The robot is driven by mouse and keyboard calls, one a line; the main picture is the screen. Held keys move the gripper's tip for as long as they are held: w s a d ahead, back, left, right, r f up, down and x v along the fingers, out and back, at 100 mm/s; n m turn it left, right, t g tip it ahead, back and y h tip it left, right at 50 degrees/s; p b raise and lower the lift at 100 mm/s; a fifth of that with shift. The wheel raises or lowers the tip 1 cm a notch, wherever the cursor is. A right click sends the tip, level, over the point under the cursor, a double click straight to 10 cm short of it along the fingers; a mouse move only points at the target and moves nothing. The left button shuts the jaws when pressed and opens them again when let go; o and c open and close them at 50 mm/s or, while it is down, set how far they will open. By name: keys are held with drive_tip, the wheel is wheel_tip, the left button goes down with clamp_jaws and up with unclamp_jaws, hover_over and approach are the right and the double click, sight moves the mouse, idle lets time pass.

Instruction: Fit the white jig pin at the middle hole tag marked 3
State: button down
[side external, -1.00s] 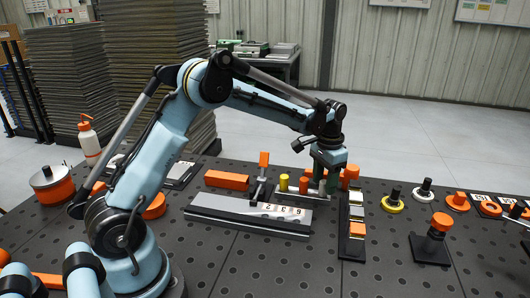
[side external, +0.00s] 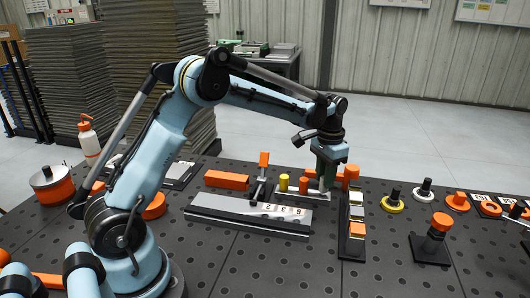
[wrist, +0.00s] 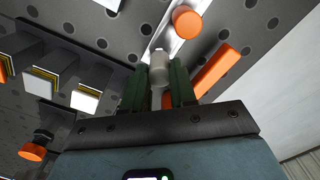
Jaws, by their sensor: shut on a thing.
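My gripper (wrist: 160,92) has its green fingers shut on the white jig pin (wrist: 159,68) in the wrist view. In the side view my gripper (side external: 326,188) is low over the pale pin strip (side external: 312,193), and the pin is hidden or too small to make out there. I cannot tell whether the pin is clear of the strip. The grey fixture bar (side external: 225,208) lies left of my gripper. Small white number tags (side external: 283,210) sit on its right part; one looks like a 3.
A yellow pin (side external: 284,182) and an orange pin (side external: 304,184) stand close to my gripper. A black rack with orange and pale blocks (side external: 352,240) lies just right. An upright orange-handled clamp (side external: 263,165) rises behind the bar. The front table is mostly clear.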

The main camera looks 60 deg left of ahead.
drive_tip(key=shift+r, duration=2.35)
drive_tip(key=s+d+f+m, duration=0.1)
drive_tip(key=s+f+m, duration=0.1)
drive_tip(key=s, duration=1.3)
drive_tip(key=shift+d, duration=0.35)
drive_tip(key=shift+s+f, duration=0.1)
drive_tip(key=shift+f, duration=1.9)
drive_tip(key=c, duration=0.8)
unclamp_jaws()
